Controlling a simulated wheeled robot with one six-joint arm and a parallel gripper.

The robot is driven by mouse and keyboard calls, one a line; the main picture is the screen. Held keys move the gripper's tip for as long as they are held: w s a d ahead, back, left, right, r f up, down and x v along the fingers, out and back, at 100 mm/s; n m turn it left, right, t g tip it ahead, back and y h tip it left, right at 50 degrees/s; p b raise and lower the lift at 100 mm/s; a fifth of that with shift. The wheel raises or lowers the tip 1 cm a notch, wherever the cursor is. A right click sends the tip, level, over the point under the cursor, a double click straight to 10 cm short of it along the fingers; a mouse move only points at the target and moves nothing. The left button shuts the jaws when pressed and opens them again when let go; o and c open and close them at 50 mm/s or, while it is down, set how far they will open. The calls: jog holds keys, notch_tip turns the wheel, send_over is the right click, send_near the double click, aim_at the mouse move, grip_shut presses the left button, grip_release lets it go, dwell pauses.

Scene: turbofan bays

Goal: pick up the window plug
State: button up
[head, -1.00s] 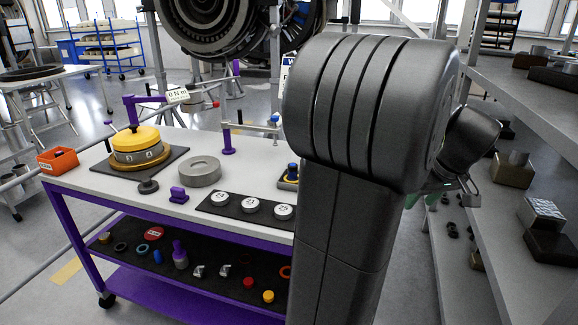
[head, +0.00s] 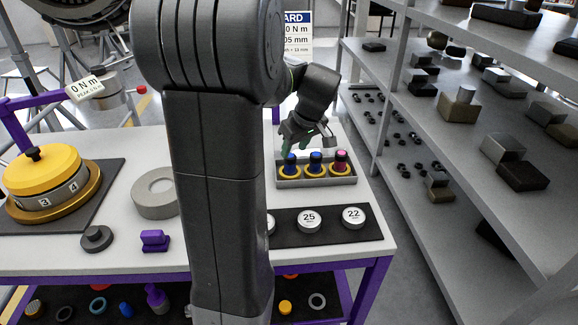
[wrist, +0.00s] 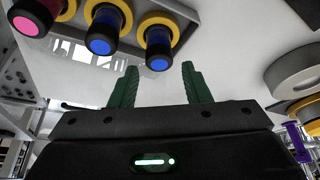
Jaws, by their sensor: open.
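Three dark plugs with yellow collars stand in a grey tray (head: 318,182) on the white bench top: a left blue-topped plug (head: 290,160), a middle blue-topped plug (head: 315,160) and a right pink-topped plug (head: 340,159). I cannot tell which thing is the window plug. My gripper (head: 297,144) hangs behind and above the tray's left end. In the wrist view my gripper (wrist: 159,83) has its green fingers apart with nothing between them. A blue-topped plug (wrist: 158,51) shows just beyond the fingers, with another blue one (wrist: 101,35) and the pink one (wrist: 28,20) leftward.
A black mat (head: 368,232) with white numbered discs lies in front of the tray. A grey ring (head: 155,193), a purple block (head: 154,240) and a yellow-topped housing (head: 45,175) stand to the left. Metal shelving (head: 400,185) runs along the right.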

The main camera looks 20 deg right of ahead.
aim_at(292, 157)
jog(key=shift+x, duration=3.4)
jog(key=c, duration=0.8)
